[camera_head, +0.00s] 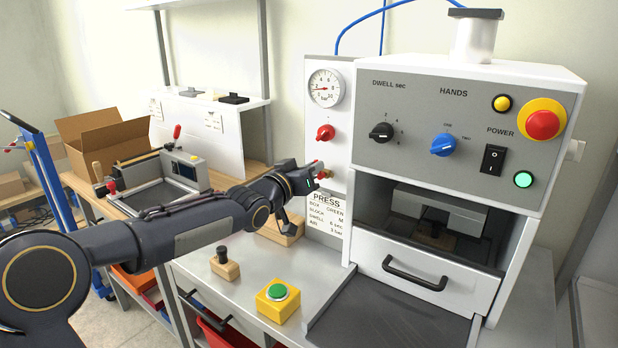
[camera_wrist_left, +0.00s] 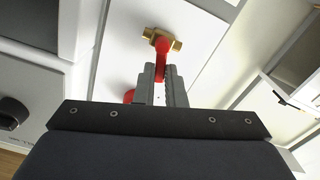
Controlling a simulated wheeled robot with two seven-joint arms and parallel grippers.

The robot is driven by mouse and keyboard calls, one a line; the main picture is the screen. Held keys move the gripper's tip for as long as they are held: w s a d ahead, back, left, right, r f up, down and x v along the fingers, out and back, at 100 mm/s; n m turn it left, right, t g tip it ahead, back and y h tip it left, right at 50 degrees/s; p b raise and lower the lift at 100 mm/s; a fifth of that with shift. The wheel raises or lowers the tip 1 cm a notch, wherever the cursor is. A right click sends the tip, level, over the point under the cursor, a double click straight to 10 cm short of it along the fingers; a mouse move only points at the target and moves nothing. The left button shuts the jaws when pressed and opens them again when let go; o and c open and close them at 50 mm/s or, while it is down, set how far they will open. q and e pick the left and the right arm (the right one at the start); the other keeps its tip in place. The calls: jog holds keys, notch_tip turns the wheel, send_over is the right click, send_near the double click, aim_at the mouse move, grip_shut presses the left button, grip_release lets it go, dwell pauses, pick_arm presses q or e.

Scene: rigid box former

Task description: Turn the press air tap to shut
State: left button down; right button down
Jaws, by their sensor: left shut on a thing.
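The press air tap has a brass body (camera_wrist_left: 150,33) and a red lever handle (camera_wrist_left: 163,48), seen close up in the left wrist view. In the head view the tap (camera_head: 321,163) sits low on the white panel, below the gauge, and is partly hidden by my gripper. My left gripper (camera_head: 314,174) is shut on the red handle; its grey fingers (camera_wrist_left: 162,76) lie on both sides of the lever in the wrist view. The handle points from the brass body back toward my gripper. My right gripper is not in view.
The pressure gauge (camera_head: 325,88) and a red regulator knob (camera_head: 325,132) are above the tap. The press (camera_head: 460,130) stands to the right. A green button on a yellow box (camera_head: 278,292) and a small wooden-based stamp (camera_head: 225,266) stand on the bench below my arm.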

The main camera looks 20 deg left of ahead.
pick_arm(q)
jog(key=shift+s+d+m+b, duration=0.15)
jog(key=shift+m+b, duration=0.25)
jog(key=shift+m, duration=0.5)
jog(key=shift+d+m+b, duration=0.25)
jog(key=shift+m+b, duration=0.15)
jog(key=shift+m, duration=0.5)
jog(key=c, duration=1.5)
grip_release()
jog(key=shift+s, duration=0.1)
jog(key=p+v, duration=0.1)
jog(key=v, duration=0.6)
jog(key=shift+s, duration=0.3)
jog(key=shift+a, duration=0.1)
